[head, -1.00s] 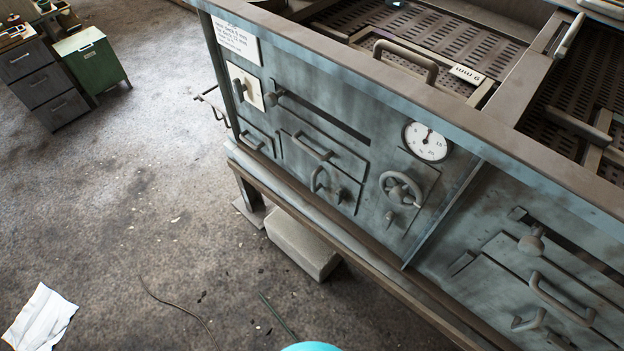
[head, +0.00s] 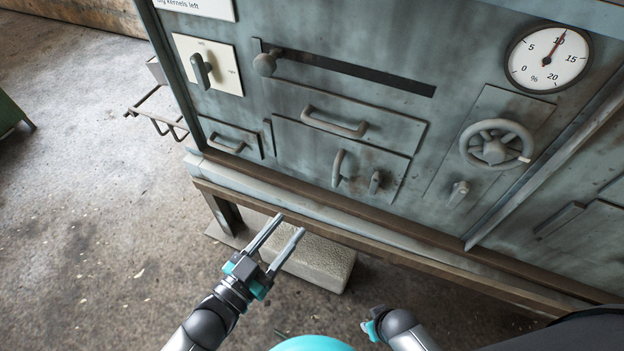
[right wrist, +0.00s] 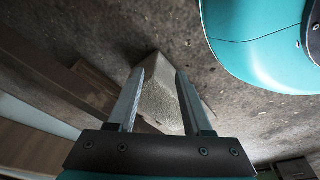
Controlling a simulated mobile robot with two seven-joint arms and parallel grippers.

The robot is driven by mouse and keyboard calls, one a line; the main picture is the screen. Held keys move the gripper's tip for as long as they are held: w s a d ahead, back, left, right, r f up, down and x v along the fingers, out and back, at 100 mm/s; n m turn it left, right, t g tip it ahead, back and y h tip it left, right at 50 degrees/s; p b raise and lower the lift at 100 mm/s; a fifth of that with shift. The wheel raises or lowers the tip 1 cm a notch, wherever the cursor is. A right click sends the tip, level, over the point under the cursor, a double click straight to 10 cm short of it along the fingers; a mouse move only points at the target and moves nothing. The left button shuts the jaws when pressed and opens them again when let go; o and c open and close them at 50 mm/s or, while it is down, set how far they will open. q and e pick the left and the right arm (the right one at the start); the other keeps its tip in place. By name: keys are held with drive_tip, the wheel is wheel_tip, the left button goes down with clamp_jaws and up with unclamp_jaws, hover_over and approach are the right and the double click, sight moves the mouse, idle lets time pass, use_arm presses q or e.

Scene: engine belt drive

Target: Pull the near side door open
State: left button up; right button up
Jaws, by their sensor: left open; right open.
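The blue-grey machine front (head: 480,60) fills the upper part of the head view. A wide door panel (head: 290,137) in it looks flush and shut. It has a bar handle (head: 335,122) on its upper part and a curved handle (head: 338,168) with a small latch (head: 375,182) below. A smaller panel with its own handle (head: 225,144) is at the left. My left gripper (head: 291,225) is open and empty, below and apart from the panels. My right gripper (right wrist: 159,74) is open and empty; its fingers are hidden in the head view.
A ledge (head: 330,222) runs beneath. A pale block (head: 318,262) lies on the floor. Open floor is at the left.

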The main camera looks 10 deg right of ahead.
use_arm(q)
drive_tip(key=b, duration=0.4)
approach(334, 172)
drive_tip(key=x, duration=0.7)
drive_tip(key=shift+f, duration=0.1)
drive_tip(key=shift+b+x, duration=0.4)
drive_tip(key=shift+x, duration=0.35)
use_arm(e)
drive_tip(key=w+a+r, duration=0.3)
drive_tip(key=w+r, duration=0.2)
drive_tip(key=r, duration=0.3)
drive_tip(key=shift+w+r+t, duration=0.15)
drive_tip(key=shift+r+t, duration=0.2)
drive_tip(key=shift+t, duration=0.05)
use_arm(q)
drive_tip(key=shift+c, duration=0.2)
clamp_jaws()
